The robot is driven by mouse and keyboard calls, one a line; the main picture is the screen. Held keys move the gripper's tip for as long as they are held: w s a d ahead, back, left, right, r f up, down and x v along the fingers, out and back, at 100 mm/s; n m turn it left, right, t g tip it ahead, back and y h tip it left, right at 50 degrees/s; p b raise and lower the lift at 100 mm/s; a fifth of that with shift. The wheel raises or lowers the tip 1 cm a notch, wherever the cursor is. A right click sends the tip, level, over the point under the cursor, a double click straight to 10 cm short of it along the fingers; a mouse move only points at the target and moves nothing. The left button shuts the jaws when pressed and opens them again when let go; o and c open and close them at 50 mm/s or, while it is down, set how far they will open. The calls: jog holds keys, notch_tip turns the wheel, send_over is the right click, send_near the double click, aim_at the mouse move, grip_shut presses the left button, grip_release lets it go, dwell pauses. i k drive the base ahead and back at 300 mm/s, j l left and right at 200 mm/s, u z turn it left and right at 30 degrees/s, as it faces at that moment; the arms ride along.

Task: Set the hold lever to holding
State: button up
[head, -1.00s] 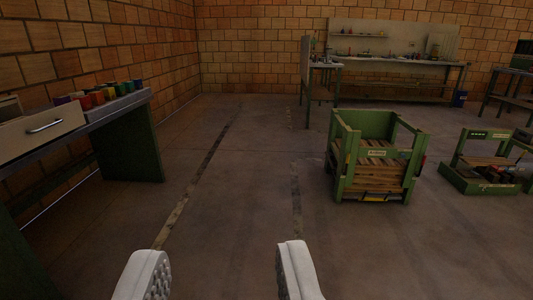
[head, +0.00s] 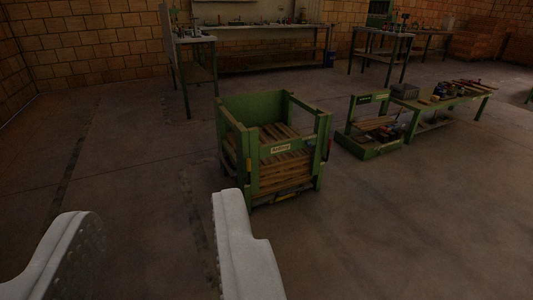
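My gripper (head: 158,222) shows at the lower left of the head view. Its two pale grey fingers stand wide apart with nothing between them. A green-framed machine (head: 235,112) with stacked wooden slats stands on the floor ahead, beyond the right finger. It has a label plate (head: 281,148) on its front bar. Small red and yellow parts show on its right post and low front. I cannot tell whether any of them is the hold lever. My gripper is well apart from the machine.
A low green stand (head: 372,153) and a long low bench (head: 440,108) with items stand to the right. A workbench (head: 262,36) runs along the back wall, with tables (head: 381,47) beside it. The concrete floor in front and to the right is clear.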

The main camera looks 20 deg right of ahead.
aim_at(249, 171)
jog(key=i+l, duration=0.2)
jog(key=i, duration=0.2)
jog(key=i+l+z, duration=0.1)
jog(key=i+l, duration=0.15)
jog(key=i, duration=0.15)
jog(key=i+l, duration=0.15)
jog(key=i, duration=0.25)
